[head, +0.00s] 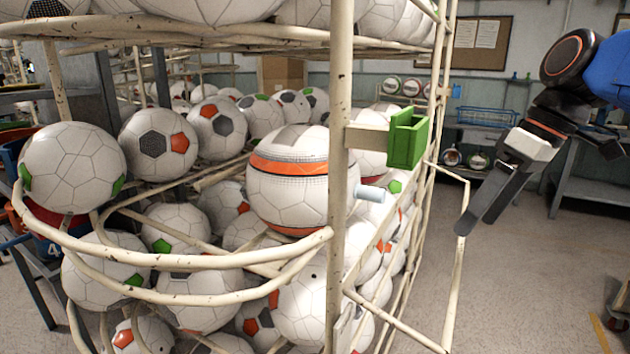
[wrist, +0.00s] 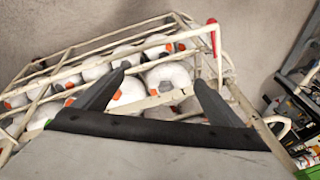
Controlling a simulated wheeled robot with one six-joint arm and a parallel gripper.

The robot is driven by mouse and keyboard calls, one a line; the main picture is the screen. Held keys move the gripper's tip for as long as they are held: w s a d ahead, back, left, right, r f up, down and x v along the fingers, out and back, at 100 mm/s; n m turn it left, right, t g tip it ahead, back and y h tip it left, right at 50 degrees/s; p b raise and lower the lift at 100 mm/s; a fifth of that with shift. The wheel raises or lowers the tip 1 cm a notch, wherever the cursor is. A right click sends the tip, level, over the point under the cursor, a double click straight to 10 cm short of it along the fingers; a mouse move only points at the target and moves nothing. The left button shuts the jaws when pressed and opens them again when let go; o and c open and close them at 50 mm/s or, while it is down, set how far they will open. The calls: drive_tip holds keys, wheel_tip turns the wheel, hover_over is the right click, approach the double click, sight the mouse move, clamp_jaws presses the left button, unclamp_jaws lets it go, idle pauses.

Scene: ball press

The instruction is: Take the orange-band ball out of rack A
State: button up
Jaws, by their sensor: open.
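The orange-band ball (head: 288,180) sits in the near right corner of the rack in the head view, behind a cream upright post. It is white with an orange band around its upper half and rests on the rack's rails among other balls. My gripper (head: 475,222) hangs at the right of the head view, outside the rack and well apart from the ball. In the wrist view my gripper (wrist: 162,85) shows two dark fingers spread wide with nothing between them. Behind them are balls in a rack (wrist: 70,72); I cannot tell the orange-band ball there.
The cream wire rack (head: 341,90) has curved front rails, posts and a loaded upper shelf. A green bracket (head: 406,138) sticks out on its right side. A red-handled bar (wrist: 213,38) shows in the wrist view. The floor (head: 520,270) right of the rack is mostly clear.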

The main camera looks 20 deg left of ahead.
sight(360, 192)
drive_tip(key=w+a+r+n+g, duration=0.2)
drive_tip(key=a+r+n, duration=0.2)
drive_tip(key=a, duration=0.4)
drive_tip(key=s+a, duration=0.1)
drive_tip(key=a, duration=0.2)
drive_tip(key=s+a, duration=0.2)
drive_tip(key=a, duration=0.2)
drive_tip(key=s+a, duration=0.2)
drive_tip(key=a, duration=0.2)
drive_tip(key=shift+s+a+r, duration=0.1)
drive_tip(key=shift+a+r, duration=0.05)
drive_tip(key=shift+a, duration=0.1)
drive_tip(key=shift+x, duration=1.15)
drive_tip(key=shift+a+f, duration=0.15)
drive_tip(key=shift+f, duration=0.15)
clamp_jaws()
